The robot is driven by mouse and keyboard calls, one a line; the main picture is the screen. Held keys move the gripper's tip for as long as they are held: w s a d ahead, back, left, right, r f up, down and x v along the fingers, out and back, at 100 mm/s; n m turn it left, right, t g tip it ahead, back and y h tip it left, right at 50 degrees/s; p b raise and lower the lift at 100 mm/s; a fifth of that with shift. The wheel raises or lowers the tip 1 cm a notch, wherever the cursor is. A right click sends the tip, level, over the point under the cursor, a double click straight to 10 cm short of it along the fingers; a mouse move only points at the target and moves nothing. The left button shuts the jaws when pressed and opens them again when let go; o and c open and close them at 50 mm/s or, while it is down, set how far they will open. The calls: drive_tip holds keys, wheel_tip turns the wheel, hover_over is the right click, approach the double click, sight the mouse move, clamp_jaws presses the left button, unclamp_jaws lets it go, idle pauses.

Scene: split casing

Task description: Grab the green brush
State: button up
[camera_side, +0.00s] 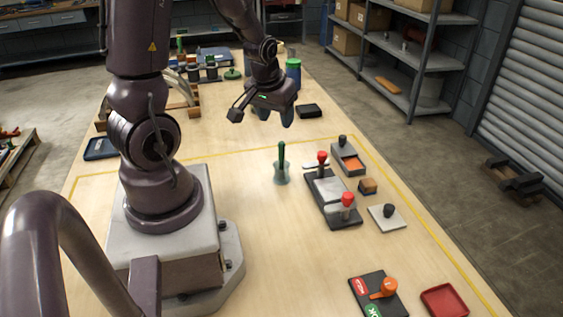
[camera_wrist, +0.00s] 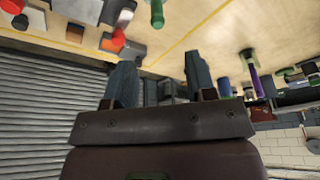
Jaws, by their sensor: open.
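The green brush (camera_side: 282,155) stands upright in a small translucent grey-green cup (camera_side: 281,176) on the table, left of the dark fixture. Only its green handle shows above the cup; its lower end is hidden. My gripper (camera_side: 275,113) is open and empty. It is above the table, behind the brush and well apart from it. In the wrist view my gripper (camera_wrist: 160,78) shows two spread fingers with nothing between them. A green handle, which looks like the brush (camera_wrist: 157,12), is at the top edge there.
Right of the cup is a dark fixture (camera_side: 326,200) with red-knobbed clamps. A grey box (camera_side: 347,160), wooden block (camera_side: 368,187) and black-knobbed plate (camera_side: 387,217) stand beyond it. A red tray (camera_side: 444,301) is at front right. Table in front of the cup is clear.

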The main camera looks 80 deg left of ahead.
hover_over(283, 160)
drive_tip(key=f, duration=0.6)
drive_tip(key=shift+s+a+f, duration=0.25)
drive_tip(key=shift+s, duration=0.05)
drive_tip(key=shift+d+x, duration=0.15)
drive_tip(key=shift+x, duration=1.2)
drive_tip(key=shift+d+x, duration=0.1)
drive_tip(key=shift+x, duration=1.25)
drive_tip(key=shift+s, duration=0.15)
clamp_jaws()
